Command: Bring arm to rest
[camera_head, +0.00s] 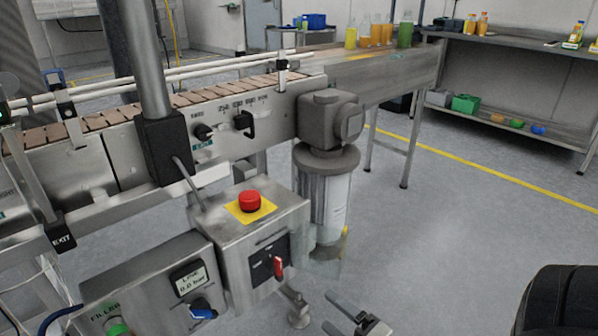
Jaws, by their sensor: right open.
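My right gripper (328,309) shows at the bottom edge of the head view, right of centre. Its two fingers are apart and point to the left, with nothing seen between them. Part of it is cut off by the picture's edge. It appears in front of and below the grey control box (218,252) with a red emergency button (250,201) and a red-handled switch (278,267). My left gripper is not in view.
A conveyor (103,177) runs across the left and middle. A clear cylinder with a grey head (332,118) stands beside it. A panel with a blue knob (202,308) is at lower left. A table (388,86) carries bottles. Grey floor (465,230) is free at right.

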